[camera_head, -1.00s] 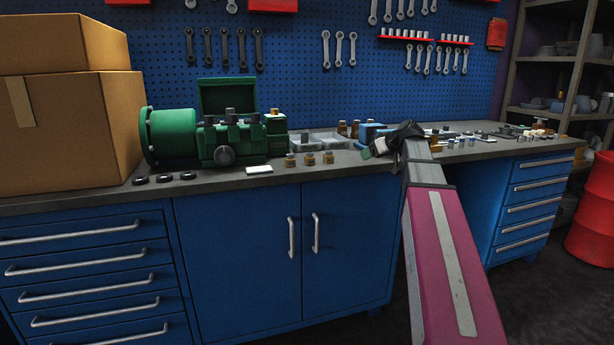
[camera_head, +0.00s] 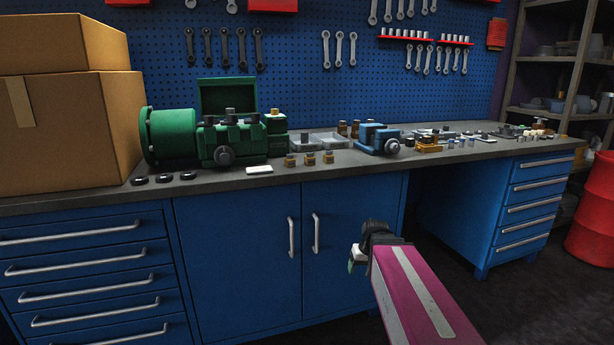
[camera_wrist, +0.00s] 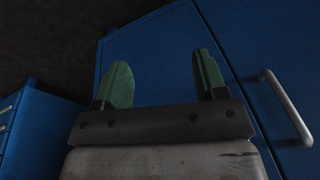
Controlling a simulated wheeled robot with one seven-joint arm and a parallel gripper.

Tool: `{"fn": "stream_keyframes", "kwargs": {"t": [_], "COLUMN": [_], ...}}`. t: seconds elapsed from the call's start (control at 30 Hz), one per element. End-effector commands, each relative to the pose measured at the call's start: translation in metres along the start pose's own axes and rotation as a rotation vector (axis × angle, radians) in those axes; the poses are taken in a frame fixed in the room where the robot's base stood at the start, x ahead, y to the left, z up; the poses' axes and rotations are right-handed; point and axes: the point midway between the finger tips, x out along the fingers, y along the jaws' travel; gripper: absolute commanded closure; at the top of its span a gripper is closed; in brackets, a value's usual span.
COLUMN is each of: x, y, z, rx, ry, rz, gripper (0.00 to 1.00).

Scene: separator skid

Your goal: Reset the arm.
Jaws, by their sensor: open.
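My gripper (camera_head: 356,259) is in front of the blue cabinet doors, below the workbench top, at the end of my magenta arm in the head view. In the wrist view my gripper (camera_wrist: 160,85) shows two green fingers standing well apart with nothing between them. Behind the fingers is a blue cabinet door (camera_wrist: 150,50), and a door handle (camera_wrist: 286,107) is to the right. I cannot tell the exact gap between the fingers and the door.
The grey workbench top (camera_head: 330,163) carries a green machine (camera_head: 222,140), a blue vise (camera_head: 378,139) and several small parts. Cardboard boxes (camera_head: 75,130) stand at left. A red drum (camera_head: 592,215) is at far right. Open floor lies before the knee space.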

Motion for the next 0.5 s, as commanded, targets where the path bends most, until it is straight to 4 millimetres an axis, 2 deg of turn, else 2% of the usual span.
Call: {"fn": "stream_keyframes", "kwargs": {"t": [0.03,0.2,0.33,0.5], "x": [0.012,0.041,0.051,0.052], "y": [-0.002,-0.002,-0.001,-0.001], "z": [0.023,0.07,0.091,0.092], "rx": [0.019,0.074,0.1,0.102], "ry": [-0.036,-0.119,-0.152,-0.155], "rz": [0.024,0.102,0.141,0.144], "gripper": [0.35,0.35,0.35,0.35]}}
